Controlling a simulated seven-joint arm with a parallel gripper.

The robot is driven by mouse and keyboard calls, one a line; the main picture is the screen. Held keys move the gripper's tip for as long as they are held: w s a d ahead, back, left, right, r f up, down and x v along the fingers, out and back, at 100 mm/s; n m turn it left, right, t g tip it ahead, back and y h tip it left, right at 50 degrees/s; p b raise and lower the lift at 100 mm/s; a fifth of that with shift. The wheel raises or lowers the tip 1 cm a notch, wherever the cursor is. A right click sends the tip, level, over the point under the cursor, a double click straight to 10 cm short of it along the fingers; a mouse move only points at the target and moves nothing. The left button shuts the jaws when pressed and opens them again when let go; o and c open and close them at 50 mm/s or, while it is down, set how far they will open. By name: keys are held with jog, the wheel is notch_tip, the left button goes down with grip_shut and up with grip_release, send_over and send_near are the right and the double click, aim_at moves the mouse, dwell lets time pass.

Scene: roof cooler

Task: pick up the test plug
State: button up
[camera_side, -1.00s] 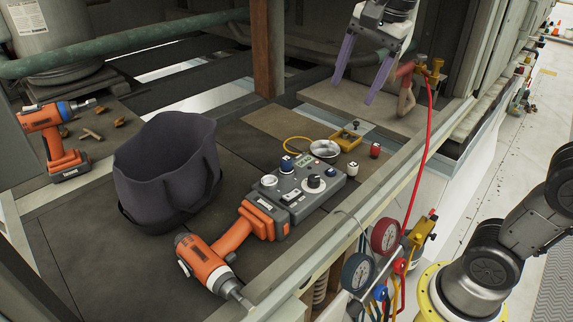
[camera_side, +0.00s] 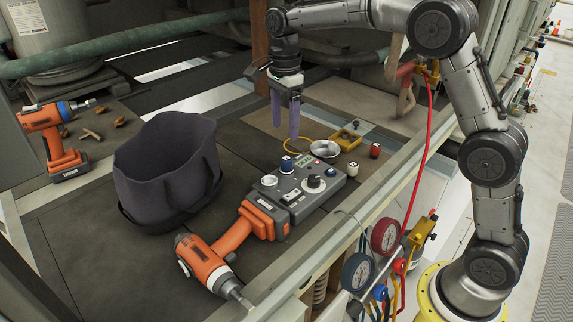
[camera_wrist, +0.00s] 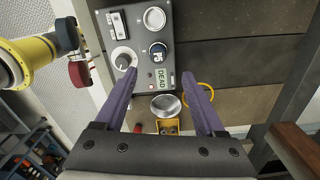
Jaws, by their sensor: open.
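A dark blue cap with white lettering (camera_side: 287,164) stands on the grey tester box (camera_side: 300,200). It also shows in the wrist view (camera_wrist: 158,50), beside the DEAD display. I take it for the test plug, but a second blue cap (camera_side: 330,172) sits at the box's right end, so I cannot be sure. My gripper (camera_side: 284,132) points down, apart from the box, above its far end. In the wrist view, my open fingers (camera_wrist: 157,75) have nothing between them; the lettered cap lies just beyond the tips. The left finger covers part of the box.
A silver dish (camera_side: 323,149), yellow tray (camera_side: 348,138) and red cap (camera_side: 375,150) lie beyond the box. A rail and pressure gauges (camera_side: 386,236) are in front. A red hose (camera_side: 428,140) rises at right.

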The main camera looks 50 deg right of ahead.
aim_at(287, 158)
jog(key=shift+s+d+f, duration=0.1)
jog(key=shift+f, duration=2.1)
jog(key=shift+s+f, duration=0.1)
jog(key=shift+f, duration=2.1)
grip_shut()
